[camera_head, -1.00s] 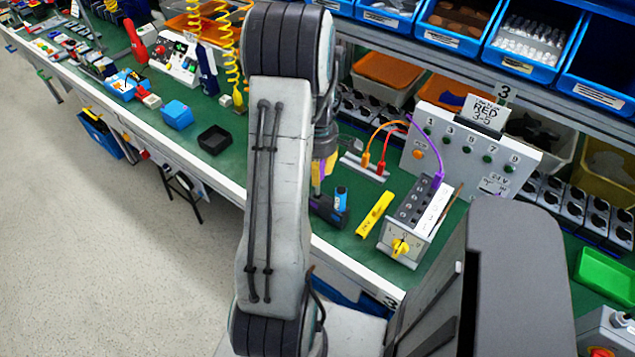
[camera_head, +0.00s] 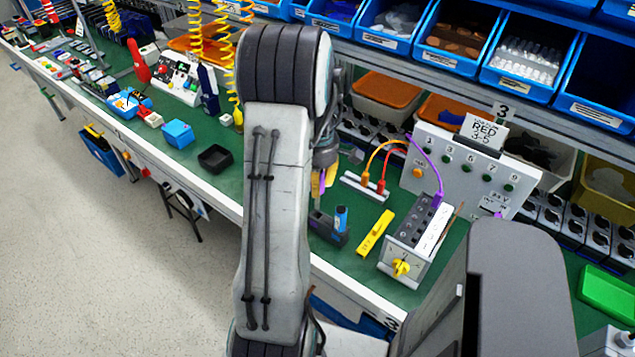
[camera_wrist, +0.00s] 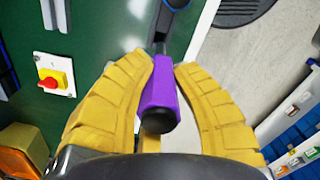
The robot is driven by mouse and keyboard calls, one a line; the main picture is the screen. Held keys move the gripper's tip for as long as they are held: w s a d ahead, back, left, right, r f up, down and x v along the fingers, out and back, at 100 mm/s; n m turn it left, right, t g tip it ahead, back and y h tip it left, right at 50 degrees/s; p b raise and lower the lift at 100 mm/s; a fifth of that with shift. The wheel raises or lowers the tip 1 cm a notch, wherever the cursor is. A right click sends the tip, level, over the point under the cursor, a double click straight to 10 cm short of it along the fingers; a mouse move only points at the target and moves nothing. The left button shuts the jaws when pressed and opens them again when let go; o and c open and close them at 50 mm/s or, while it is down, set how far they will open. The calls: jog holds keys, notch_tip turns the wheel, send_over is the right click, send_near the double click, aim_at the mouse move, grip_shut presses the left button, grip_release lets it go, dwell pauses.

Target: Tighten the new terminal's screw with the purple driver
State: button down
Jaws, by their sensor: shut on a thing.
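My gripper (camera_head: 324,182) has yellow ribbed fingers. In the wrist view the fingers (camera_wrist: 163,100) are closed around the purple driver (camera_wrist: 160,92), with the handle's black end toward the camera. In the head view the purple driver (camera_head: 321,195) shows as a small patch just above a dark holder (camera_head: 326,231); I cannot tell whether its tip is in the holder. A blue-handled driver (camera_head: 341,217) stands in that holder.
A yellow bar (camera_head: 374,234) lies between the holder and the switch box. Behind stands a grey panel (camera_head: 462,165) with orange and purple wires and a card reading "RED 3-5". A black tray (camera_head: 214,158) is at left. Blue bins (camera_head: 455,40) line the back.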

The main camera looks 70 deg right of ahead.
jog(key=shift+r, duration=0.15)
jog(key=shift+r+p, duration=2.9)
jog(key=shift+r, duration=0.7)
